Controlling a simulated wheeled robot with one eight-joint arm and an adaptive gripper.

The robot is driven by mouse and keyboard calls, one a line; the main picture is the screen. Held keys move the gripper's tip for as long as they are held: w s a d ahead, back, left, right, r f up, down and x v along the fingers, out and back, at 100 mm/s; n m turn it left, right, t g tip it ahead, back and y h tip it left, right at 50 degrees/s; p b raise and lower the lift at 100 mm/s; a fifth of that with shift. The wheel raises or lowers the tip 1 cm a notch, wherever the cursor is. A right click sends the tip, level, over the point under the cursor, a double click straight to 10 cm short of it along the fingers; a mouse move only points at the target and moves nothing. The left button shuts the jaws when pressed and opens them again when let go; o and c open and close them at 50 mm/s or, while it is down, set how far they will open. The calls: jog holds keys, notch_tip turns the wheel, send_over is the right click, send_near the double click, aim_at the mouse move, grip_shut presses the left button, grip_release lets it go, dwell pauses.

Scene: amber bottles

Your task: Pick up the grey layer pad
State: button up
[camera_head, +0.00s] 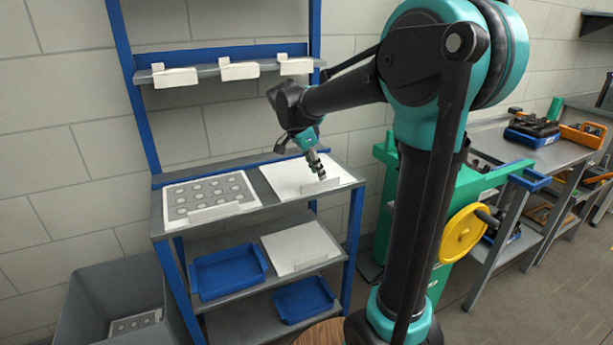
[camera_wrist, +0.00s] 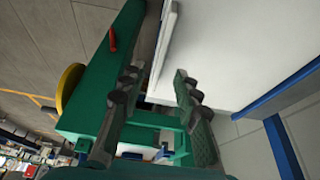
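A grey pad (camera_head: 209,194) with rows of pale round spots lies in a white-rimmed tray on the left of the rack's top shelf. A second, similar grey pad (camera_head: 135,323) lies in the grey bin at lower left. My gripper (camera_head: 319,168) is over the white tray (camera_head: 300,180) to the right of the first pad, pointing down. In the wrist view my gripper (camera_wrist: 155,95) has its two dark fingers spread apart, with nothing held between them. A white edge (camera_wrist: 166,45) shows beyond the gap; contact cannot be told. Neither grey pad is recognisable in the wrist view.
The blue-posted rack holds blue bins (camera_head: 228,272) and a white panel (camera_head: 298,247) on lower shelves. Small white boxes (camera_head: 240,70) sit on its upper rail. A green machine with a yellow wheel (camera_head: 466,232) stands at right, beside a workbench (camera_head: 510,150).

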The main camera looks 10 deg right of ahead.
jog(key=x, duration=0.4)
jog(key=shift+d+f, duration=0.1)
jog(key=shift+d, duration=0.1)
grip_shut()
